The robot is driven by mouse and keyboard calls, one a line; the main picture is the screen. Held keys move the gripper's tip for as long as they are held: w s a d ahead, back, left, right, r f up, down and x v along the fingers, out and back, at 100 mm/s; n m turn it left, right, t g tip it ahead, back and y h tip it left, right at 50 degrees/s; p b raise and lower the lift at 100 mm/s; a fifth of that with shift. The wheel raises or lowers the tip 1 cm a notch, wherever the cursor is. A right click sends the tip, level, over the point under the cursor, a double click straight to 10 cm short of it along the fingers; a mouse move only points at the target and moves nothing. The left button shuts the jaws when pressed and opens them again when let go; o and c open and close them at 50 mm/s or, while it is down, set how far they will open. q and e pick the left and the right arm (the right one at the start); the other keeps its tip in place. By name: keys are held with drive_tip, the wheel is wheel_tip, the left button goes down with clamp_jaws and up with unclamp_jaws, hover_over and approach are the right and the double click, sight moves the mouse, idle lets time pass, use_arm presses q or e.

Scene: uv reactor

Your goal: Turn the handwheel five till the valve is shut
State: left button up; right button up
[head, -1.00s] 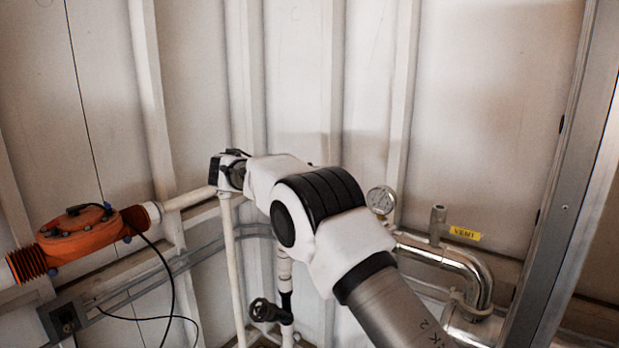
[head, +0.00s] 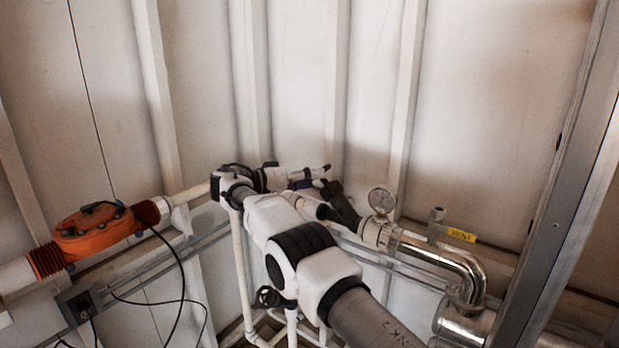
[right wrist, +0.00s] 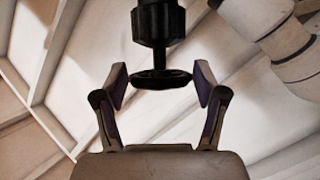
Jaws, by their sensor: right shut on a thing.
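A small black handwheel (right wrist: 160,79) on a dark ribbed valve neck (right wrist: 158,22) sits between the fingers of my right gripper (right wrist: 161,86) in the right wrist view. The jaws are shut on it, one finger at each side of its rim. In the head view my right gripper (head: 312,178) points right, its fingers at the upper end of a dark valve body (head: 342,206) on the pipework. The wheel is hard to make out there. I see no number on it, and cannot tell how far the valve is turned. My left gripper is out of view.
Another dark handwheel (head: 268,297) is on a lower pipe beside my right arm. A pressure gauge (head: 381,200), a yellow VENT label (head: 461,235) and a shiny pipe (head: 440,254) lie to the right. An orange valve unit (head: 95,228) with a black cable is at left.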

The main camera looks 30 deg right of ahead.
drive_tip(key=shift+d+r, duration=0.1)
drive_tip(key=shift+r, duration=0.05)
drive_tip(key=o, duration=1.2)
drive_tip(key=shift+d, duration=0.25)
drive_tip(key=shift+a, duration=0.2)
